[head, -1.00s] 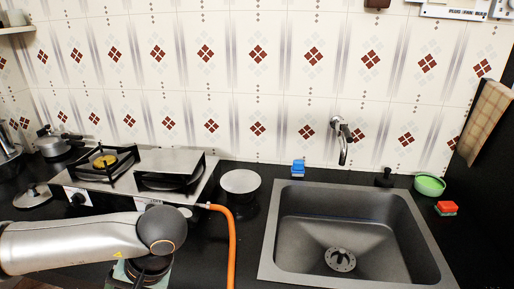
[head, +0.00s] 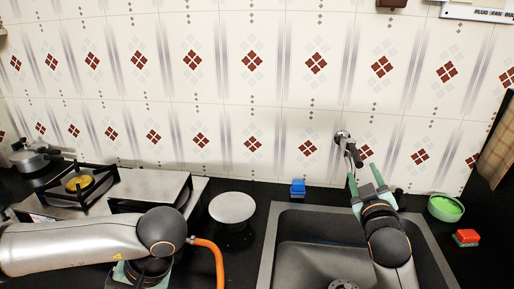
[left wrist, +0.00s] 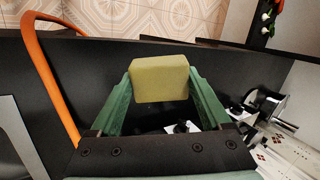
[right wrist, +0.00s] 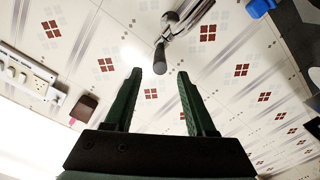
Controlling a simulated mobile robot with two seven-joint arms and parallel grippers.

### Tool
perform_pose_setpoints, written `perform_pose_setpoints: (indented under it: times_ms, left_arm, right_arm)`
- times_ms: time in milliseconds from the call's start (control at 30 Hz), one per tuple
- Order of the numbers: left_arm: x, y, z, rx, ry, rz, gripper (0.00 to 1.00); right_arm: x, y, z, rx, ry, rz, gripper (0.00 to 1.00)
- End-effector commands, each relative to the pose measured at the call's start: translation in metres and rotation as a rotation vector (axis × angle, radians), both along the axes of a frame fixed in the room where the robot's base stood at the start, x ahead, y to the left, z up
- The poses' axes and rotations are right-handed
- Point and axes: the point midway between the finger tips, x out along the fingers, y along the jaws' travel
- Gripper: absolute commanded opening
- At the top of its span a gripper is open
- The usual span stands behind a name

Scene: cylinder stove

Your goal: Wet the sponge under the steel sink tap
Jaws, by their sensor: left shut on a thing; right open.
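The yellow sponge (left wrist: 159,80) is held between the green fingers of my left gripper (left wrist: 160,92) in the left wrist view. In the head view my left arm covers most of that gripper, and the sponge is hidden. The steel tap (head: 349,148) is on the tiled wall above the grey sink (head: 285,240). My right gripper (head: 365,174) is open and empty, with its fingertips just below and beside the tap. The tap also shows in the right wrist view (right wrist: 177,30), just beyond the open fingertips (right wrist: 159,74). I see no running water.
A blue item (head: 298,188) stands by the sink's back left corner. A green bowl (head: 445,208) and a red-orange block (head: 466,238) are to its right.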

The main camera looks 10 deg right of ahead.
Motion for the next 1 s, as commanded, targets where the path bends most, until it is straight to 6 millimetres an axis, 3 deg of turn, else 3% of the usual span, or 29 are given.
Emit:
perform_pose_setpoints:
  times_ms: [600,1000]
  left_arm:
    - [0.0,0.0,0.001,0.0,0.0,0.0,0.37]
    - [0.0,0.0,0.001,0.0,0.0,0.0,0.37]
  right_arm:
    - [0.089,-0.023,0.0,0.002,0.001,-0.001,0.56]
    - [0.106,-0.027,0.0,0.002,0.002,0.0,0.56]
